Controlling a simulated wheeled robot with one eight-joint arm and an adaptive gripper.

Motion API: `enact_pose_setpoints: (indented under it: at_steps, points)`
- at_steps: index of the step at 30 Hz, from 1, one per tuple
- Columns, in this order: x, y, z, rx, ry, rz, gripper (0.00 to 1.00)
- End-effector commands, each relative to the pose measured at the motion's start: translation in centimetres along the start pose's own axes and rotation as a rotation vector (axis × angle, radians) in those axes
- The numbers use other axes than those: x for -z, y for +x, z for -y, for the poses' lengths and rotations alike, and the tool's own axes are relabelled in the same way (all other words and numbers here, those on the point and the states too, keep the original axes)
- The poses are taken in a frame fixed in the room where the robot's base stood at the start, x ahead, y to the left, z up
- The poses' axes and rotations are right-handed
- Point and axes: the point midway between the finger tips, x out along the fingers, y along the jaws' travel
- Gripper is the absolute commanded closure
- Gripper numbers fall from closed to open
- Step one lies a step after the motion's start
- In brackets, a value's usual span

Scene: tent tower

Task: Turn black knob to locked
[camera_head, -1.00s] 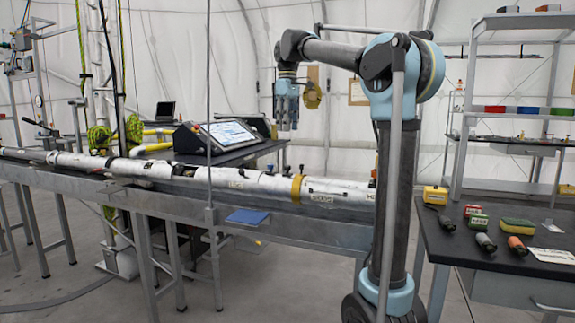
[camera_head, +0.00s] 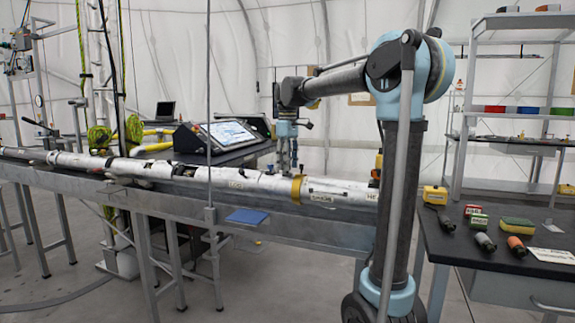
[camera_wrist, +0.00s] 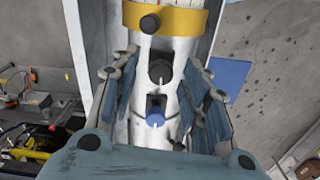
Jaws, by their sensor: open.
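A long white tube (camera_head: 235,180) lies along the metal bench, with small knobs on its top side. In the wrist view a black knob (camera_wrist: 160,72) sits on the tube between my two fingers. A blue knob (camera_wrist: 155,117) is just below it in that view, and a dark round knob (camera_wrist: 150,23) sits on a yellow band (camera_wrist: 185,20) above it. My gripper (camera_wrist: 161,62) is open, one finger on each side of the black knob; contact cannot be made out. In the head view my gripper (camera_head: 287,168) points down at the tube, left of the yellow band (camera_head: 297,188).
A tilted screen console (camera_head: 225,133) stands behind the tube. A blue sheet (camera_head: 247,216) shows below the bench's front edge. A dark table (camera_head: 500,245) at the right holds several small coloured items. A vertical pole (camera_head: 209,100) rises before the bench.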

Motion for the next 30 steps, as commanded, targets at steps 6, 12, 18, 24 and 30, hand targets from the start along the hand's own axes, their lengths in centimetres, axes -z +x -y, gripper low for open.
enact_pose_setpoints:
  at_steps: [6, 12, 18, 24, 30]
  points:
    - [0.01, 0.13, -0.01, 0.000, 0.000, 0.000, 0.58]
    - [0.01, 0.11, -0.01, 0.000, 0.000, 0.000, 0.87]
    - [0.02, 0.10, -0.04, -0.001, 0.001, 0.000, 1.00]
    - [0.03, 0.09, -0.09, -0.001, 0.056, -0.001, 1.00]
    - [0.04, 0.08, -0.12, -0.002, 0.083, -0.001, 1.00]
